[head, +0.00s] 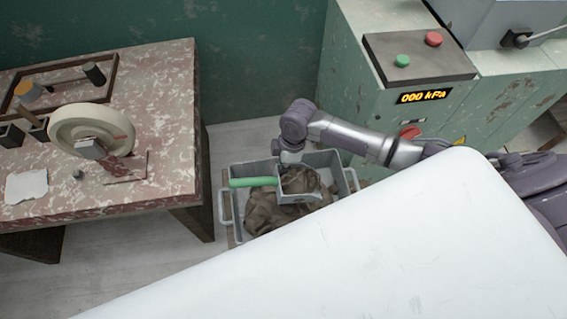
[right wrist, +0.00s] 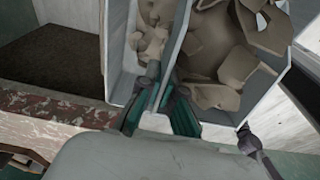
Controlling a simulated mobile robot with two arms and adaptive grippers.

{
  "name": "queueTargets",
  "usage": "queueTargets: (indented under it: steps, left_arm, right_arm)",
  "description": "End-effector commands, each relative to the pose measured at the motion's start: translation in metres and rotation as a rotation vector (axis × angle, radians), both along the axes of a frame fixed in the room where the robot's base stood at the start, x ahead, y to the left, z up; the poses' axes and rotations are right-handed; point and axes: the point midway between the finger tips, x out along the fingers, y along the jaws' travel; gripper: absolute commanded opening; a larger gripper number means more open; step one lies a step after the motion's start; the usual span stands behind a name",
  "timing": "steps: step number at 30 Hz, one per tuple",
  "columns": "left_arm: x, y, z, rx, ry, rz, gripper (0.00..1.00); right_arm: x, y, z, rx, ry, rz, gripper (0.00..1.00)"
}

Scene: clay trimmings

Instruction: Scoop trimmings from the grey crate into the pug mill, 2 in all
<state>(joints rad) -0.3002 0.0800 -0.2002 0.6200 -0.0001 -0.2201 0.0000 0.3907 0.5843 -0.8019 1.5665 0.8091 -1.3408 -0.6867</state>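The grey crate (head: 339,159) stands on the floor with brown clay trimmings (head: 272,212) in it. A grey scoop (head: 298,199) with a green handle (head: 252,182) is over the crate, and trimmings lie inside the scoop. My right gripper (head: 290,162) reaches down to the scoop's far rim. In the right wrist view its fingers (right wrist: 163,88) are close together with a thin grey wall between them, and trimmings (right wrist: 235,45) show beyond. Whether the scoop touches the crate is unclear. The pale green pug mill (head: 385,105) stands right of the crate. My left gripper is out of view.
The pug mill panel has a green button (head: 402,60), a red button (head: 433,39) and a display (head: 424,96) reading 000 kPa. A mottled worktable (head: 165,80) with a cream wheel (head: 91,130) stands at left. Bare floor lies between table and crate.

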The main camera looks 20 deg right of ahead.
Motion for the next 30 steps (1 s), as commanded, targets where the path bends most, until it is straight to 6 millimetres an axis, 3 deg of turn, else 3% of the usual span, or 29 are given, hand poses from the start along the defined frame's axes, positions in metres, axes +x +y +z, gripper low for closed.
queueTargets:
  steps: [16,30]
  left_arm:
    - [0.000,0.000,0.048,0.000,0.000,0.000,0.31]
    - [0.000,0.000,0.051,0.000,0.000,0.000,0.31]
  right_arm:
    - [0.000,0.001,0.035,-0.145,0.039,0.001,0.00]
    - [0.000,0.000,0.036,-0.173,0.046,0.000,0.00]
